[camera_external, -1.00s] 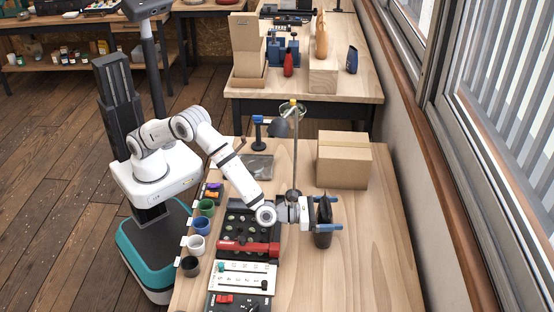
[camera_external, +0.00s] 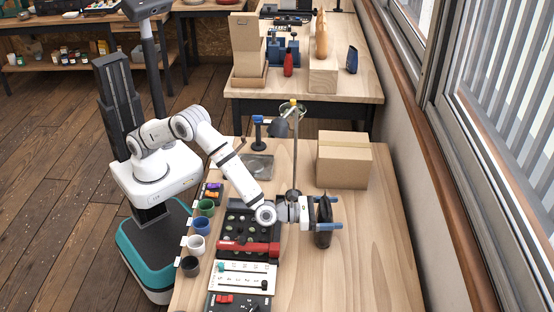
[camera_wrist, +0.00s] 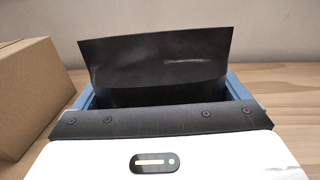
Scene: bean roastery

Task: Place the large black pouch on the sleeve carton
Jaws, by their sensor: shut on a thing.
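The large black pouch (camera_external: 324,212) stands upright at the right of the near bench, in front of the carton. My gripper (camera_external: 326,211) is shut on it, with one blue finger on either side. In the wrist view the pouch (camera_wrist: 160,60) rises as a dark, slightly glossy sheet between the blue fingers (camera_wrist: 160,95). Its lower part is hidden there by my gripper body. I cannot tell whether its base touches the bench. The sleeve carton (camera_external: 343,165), a closed brown cardboard box, sits behind the pouch. It also shows at the left of the wrist view (camera_wrist: 25,95).
A lamp on a metal stand (camera_external: 295,150) rises just left of the carton. A black tray with a red bar (camera_external: 245,247) and several coloured cups (camera_external: 201,226) lie left of my gripper. The bench's right side (camera_external: 380,250) is clear.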

